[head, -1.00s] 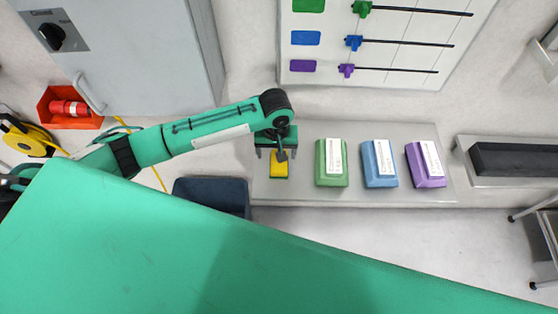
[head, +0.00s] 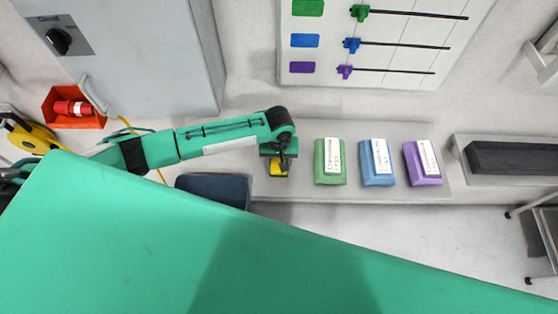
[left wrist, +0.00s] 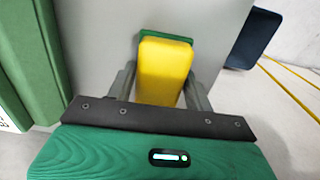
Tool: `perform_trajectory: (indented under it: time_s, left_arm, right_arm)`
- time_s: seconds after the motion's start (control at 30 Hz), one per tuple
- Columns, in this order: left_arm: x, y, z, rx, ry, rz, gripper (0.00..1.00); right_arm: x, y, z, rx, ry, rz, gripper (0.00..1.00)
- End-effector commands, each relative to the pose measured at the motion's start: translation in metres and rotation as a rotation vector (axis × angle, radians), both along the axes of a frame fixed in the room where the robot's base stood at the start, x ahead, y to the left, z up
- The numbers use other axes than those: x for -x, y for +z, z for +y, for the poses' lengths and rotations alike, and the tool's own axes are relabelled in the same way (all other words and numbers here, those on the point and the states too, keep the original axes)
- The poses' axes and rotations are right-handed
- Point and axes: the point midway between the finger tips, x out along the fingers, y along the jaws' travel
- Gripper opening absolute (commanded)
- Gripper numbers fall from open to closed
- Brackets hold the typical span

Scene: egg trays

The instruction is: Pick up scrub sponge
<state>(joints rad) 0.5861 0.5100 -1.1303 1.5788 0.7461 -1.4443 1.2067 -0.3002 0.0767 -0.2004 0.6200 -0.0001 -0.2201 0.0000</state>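The scrub sponge (head: 275,168), yellow with a green layer, is at the left end of the grey shelf (head: 309,187). In the left wrist view the sponge (left wrist: 164,72) shows its yellow face, with the green layer at its far end. My left gripper (head: 278,158) is right over it and partly hides it. In the left wrist view its two dark fingers (left wrist: 161,85) lie along both sides of the sponge with little or no gap. I cannot tell whether they press on it. My right gripper is not in view.
Green (head: 330,177), blue (head: 377,178) and purple (head: 422,178) labelled blocks stand on the shelf to the right. A dark blue bin (head: 212,190) is left of the shelf. A grey cabinet (head: 150,70) stands behind my left arm. A black-filled tray (head: 462,155) is further right.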

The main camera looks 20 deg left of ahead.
Motion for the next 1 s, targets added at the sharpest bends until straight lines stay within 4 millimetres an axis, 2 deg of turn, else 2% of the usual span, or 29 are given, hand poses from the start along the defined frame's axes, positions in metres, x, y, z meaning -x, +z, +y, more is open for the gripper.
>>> perform_trajectory:
  time_s: [0.03,0.1,0.37,0.57,0.67,0.77,1.0]
  left_arm:
    - [0.0,0.0,0.0,0.0,0.0,0.0,0.39]
    - [0.0,0.0,0.0,0.0,0.0,0.0,0.3]
    - [0.0,0.001,0.0,0.0,0.0,-0.001,0.29]
    - [-0.001,0.013,-0.001,0.002,-0.001,-0.002,0.29]
    - [-0.001,0.028,0.0,0.002,-0.002,-0.004,0.29]
    - [-0.002,0.053,0.0,0.003,-0.001,-0.006,0.29]
    - [-0.002,0.126,-0.001,0.003,-0.002,-0.006,0.29]
  right_arm:
    - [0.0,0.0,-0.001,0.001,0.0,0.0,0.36]
    - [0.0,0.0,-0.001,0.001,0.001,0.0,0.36]
    - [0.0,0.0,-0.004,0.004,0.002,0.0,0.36]
    - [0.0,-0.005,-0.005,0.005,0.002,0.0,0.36]
    - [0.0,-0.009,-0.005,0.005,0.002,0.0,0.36]
    - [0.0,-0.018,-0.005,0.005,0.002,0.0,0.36]
    - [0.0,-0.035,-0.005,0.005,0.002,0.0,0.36]
